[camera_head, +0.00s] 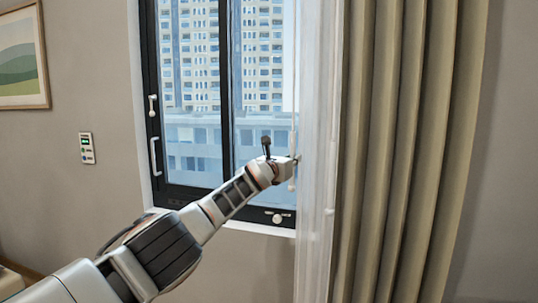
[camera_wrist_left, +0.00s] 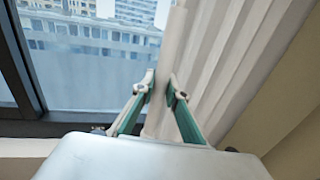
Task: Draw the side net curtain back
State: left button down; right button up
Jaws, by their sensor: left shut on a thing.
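The white net curtain (camera_head: 320,110) hangs as a narrow gathered band at the window's right side, beside the beige drape. It also fills the right of the wrist view in pale folds (camera_wrist_left: 222,60). A thin pale draw rod (camera_head: 294,90) hangs along the net's left edge. My left gripper (camera_head: 294,160) reaches up from the lower left to this edge. In the wrist view its two green-sided fingers are shut on the pale rod (camera_wrist_left: 173,50), which runs up between the fingertips. The fingertips are partly hidden in the head view. My right gripper is not in view.
The dark-framed window (camera_head: 226,90) is mostly uncovered, with a white sill (camera_head: 255,228) below. A heavy beige drape (camera_head: 410,130) hangs to the right. A small wall control (camera_head: 87,148) and a framed picture (camera_head: 22,60) are on the left wall.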

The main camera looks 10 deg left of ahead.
aim_at(313, 158)
pick_arm(q)
jog(key=d, duration=0.2)
jog(key=d+b, duration=0.2)
jog(key=d, duration=0.1)
jog(key=shift+s+d+r, duration=0.2)
jog(key=shift+s+d, duration=0.05)
jog(key=shift+d, duration=0.05)
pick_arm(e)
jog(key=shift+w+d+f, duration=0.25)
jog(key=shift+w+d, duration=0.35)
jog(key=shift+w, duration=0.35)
pick_arm(q)
jog(key=c, duration=2)
grip_release()
jog(key=shift+d, duration=0.15)
jog(key=shift+f, duration=0.2)
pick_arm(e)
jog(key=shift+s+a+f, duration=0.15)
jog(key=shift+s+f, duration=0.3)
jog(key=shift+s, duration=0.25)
pick_arm(q)
jog(key=shift+f, duration=0.1)
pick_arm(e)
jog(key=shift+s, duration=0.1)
